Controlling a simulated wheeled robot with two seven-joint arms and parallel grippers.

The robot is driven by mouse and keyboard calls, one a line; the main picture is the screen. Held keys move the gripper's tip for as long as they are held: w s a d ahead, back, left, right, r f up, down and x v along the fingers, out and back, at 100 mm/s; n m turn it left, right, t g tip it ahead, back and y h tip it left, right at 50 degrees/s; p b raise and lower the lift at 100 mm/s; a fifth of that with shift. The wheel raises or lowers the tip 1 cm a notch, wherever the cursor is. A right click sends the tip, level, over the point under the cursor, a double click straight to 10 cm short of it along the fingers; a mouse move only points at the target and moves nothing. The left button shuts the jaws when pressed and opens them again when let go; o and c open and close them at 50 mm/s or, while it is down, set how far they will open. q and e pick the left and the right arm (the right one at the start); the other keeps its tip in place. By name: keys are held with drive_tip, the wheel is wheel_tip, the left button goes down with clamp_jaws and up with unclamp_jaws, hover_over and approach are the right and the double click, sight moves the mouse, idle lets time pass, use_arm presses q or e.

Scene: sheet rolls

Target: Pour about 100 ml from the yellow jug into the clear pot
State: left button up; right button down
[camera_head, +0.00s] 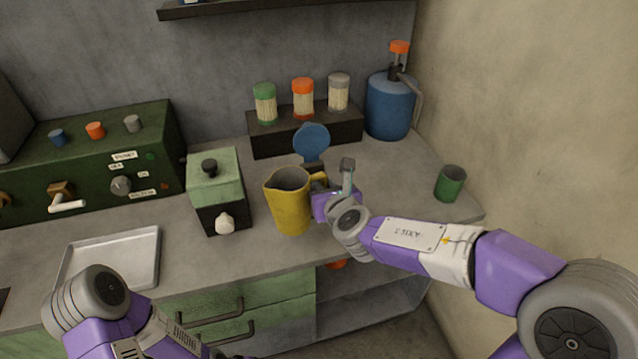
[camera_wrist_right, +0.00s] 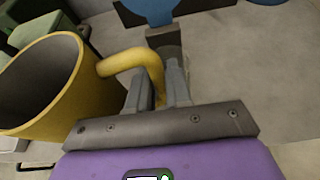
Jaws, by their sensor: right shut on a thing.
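The yellow jug (camera_head: 291,210) is upright near the front of the grey counter, its open mouth facing up; I cannot tell whether its base touches the counter. My right gripper (camera_head: 325,183) is at the jug's right side, shut on its handle. In the right wrist view the yellow jug (camera_wrist_right: 68,85) is at the left, and its handle runs between the fingers of the right gripper (camera_wrist_right: 160,85). What is inside the jug cannot be made out.
A green canister with a dark base (camera_head: 217,190) stands left of the jug. A blue disc on a stand (camera_head: 311,142) is behind it. A rack with several jars (camera_head: 305,132), a blue pump bottle (camera_head: 389,108), a green cup (camera_head: 450,184) and a metal tray (camera_head: 112,262) are also on the counter.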

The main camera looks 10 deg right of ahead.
drive_tip(key=shift+w+d+r, duration=0.1)
drive_tip(key=shift+w+r, duration=0.05)
drive_tip(key=shift+r, duration=0.15)
drive_tip(key=m+g+y+p, duration=0.2)
drive_tip(key=g+p, duration=0.1)
drive_tip(key=p, duration=0.5)
drive_tip(key=r+m+g+y+p, duration=0.1)
drive_tip(key=m+g+y+p, duration=0.1)
drive_tip(key=p, duration=0.7)
drive_tip(key=shift+w+d+m+g+y, duration=0.2)
drive_tip(key=shift+m+g+y, duration=0.2)
drive_tip(key=shift+g+y, duration=0.25)
drive_tip(key=shift+s+a+f+m+g+y, duration=0.3)
drive_tip(key=shift+f+g+y, duration=0.15)
drive_tip(key=shift+f+y, duration=0.15)
drive_tip(key=shift+s+a+r+m+g+y+p, duration=0.25)
drive_tip(key=shift+m+g+y+p, duration=0.1)
drive_tip(key=shift+p, duration=0.6)
